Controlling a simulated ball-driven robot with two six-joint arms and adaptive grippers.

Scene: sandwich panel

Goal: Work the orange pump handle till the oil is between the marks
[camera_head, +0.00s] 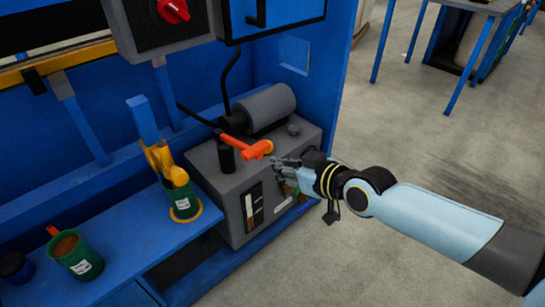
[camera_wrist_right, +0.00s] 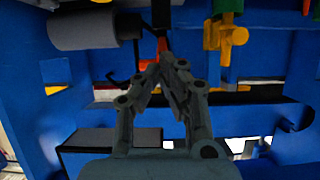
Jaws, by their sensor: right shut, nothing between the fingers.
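The orange pump handle (camera_head: 245,148) lies across the top of the grey pump unit (camera_head: 225,205) in the head view. In the right wrist view a small orange-red part of the handle (camera_wrist_right: 162,46) shows behind my fingertips. The oil gauge (camera_head: 253,205) is on the unit's front, with a dark and a light part; its marks are too small to read. My right gripper (camera_head: 282,172) is beside the handle's right end, in front of the unit; in the right wrist view its fingers (camera_wrist_right: 165,72) are together and empty. I cannot tell whether it touches the handle. My left gripper is out of view.
A green cup with yellow tools (camera_head: 182,205) stands on the blue shelf (camera_head: 125,235) left of the unit. Another green cup (camera_head: 76,254) and a dark blue jar (camera_head: 15,267) stand nearer. A grey cylinder (camera_head: 268,106) lies behind the handle. Open floor is at the right.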

